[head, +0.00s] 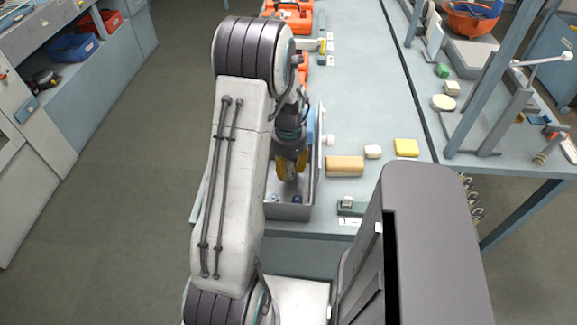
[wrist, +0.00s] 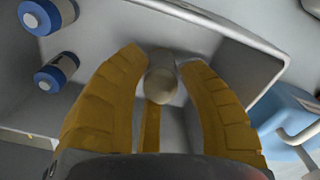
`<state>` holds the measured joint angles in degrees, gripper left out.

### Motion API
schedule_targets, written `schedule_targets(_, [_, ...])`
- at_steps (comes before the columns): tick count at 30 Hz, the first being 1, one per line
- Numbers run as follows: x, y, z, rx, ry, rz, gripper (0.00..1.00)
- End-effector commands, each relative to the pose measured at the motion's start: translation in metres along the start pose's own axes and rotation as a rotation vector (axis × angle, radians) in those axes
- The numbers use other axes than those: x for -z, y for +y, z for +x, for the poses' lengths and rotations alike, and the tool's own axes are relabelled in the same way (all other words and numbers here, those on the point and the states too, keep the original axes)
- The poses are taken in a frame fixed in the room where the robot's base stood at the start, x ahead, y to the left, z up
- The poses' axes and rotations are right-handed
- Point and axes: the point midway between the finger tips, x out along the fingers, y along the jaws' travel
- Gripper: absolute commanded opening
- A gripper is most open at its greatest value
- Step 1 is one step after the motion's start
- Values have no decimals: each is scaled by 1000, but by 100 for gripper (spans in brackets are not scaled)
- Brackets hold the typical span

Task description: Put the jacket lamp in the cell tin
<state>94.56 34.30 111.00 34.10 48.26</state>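The cell tin is a grey open box (head: 293,212), partly hidden by my arm in the head view. Its grey inner wall (wrist: 225,62) fills much of the wrist view. My gripper (head: 290,172) points down into the tin. In the wrist view its yellow fingers (wrist: 163,66) close in from both sides on a small beige-grey rounded piece (wrist: 161,86), apparently the jacket lamp. It sits between the fingertips, within the tin's walls. Whether it touches the floor I cannot tell.
Two blue-and-white cells (wrist: 56,70) (wrist: 47,14) lie in the tin left of the fingers. A blue thing with a pale handle (wrist: 288,118) stands outside its right wall.

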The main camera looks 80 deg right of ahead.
Motion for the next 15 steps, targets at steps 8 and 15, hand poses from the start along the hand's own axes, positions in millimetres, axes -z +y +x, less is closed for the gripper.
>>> schedule_targets(8, [0, 0, 0, 0, 0, 0, 49])
schedule_targets(15, [0, 0, -4, 0, 0, 0, 49])
